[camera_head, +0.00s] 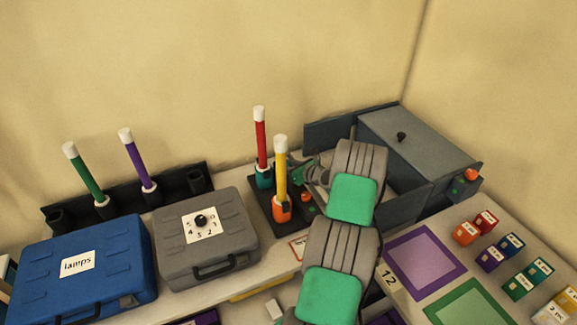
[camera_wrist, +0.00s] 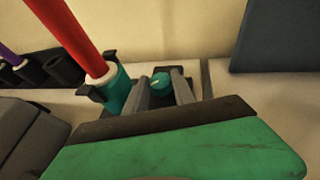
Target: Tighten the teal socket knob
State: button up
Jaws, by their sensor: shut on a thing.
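The teal socket (camera_head: 264,178) stands at the back of a dark base (camera_head: 265,213) and holds a red lamp tube (camera_head: 261,140) with a white top. The tube leans in the wrist view (camera_wrist: 75,32). The teal knob (camera_wrist: 160,80) sits beside the teal socket, between my two fingers. My gripper (camera_wrist: 161,91) is shut on this knob, its fingers on either side. In the head view my gripper (camera_head: 308,176) reaches in from the right, and my arm covers part of the base. A yellow tube (camera_head: 281,170) stands in an orange socket (camera_head: 282,208) in front, with an orange knob (camera_head: 307,196) beside it.
A grey dial case (camera_head: 231,246) and blue lamps case (camera_head: 50,278) stand left, before a black rack (camera_head: 171,193) with green and purple tubes. A grey cabinet (camera_head: 428,143) stands right. Purple (camera_head: 396,247) and green (camera_head: 449,311) mats and small coloured boxes lie in front.

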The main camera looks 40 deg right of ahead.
grip_shut()
jog(key=h, duration=0.1)
jog(key=m+p, duration=0.1)
jog(key=m+h+p, duration=0.1)
jog(key=shift+w+a+r+g+h, duration=0.1)
jog(key=shift+a+r+g+h, duration=0.15)
jog(key=shift+a+g+h, duration=0.1)
jog(key=shift+a+m+h, duration=0.1)
jog(key=shift+m+h, duration=0.45)
jog(key=shift+m, duration=0.05)
jog(key=shift+f+m+g+h+p, duration=0.25)
jog(key=shift+m+h+p, duration=0.25)
jog(key=shift+m+h, duration=0.25)
jog(key=o, duration=0.9)
grip_release()
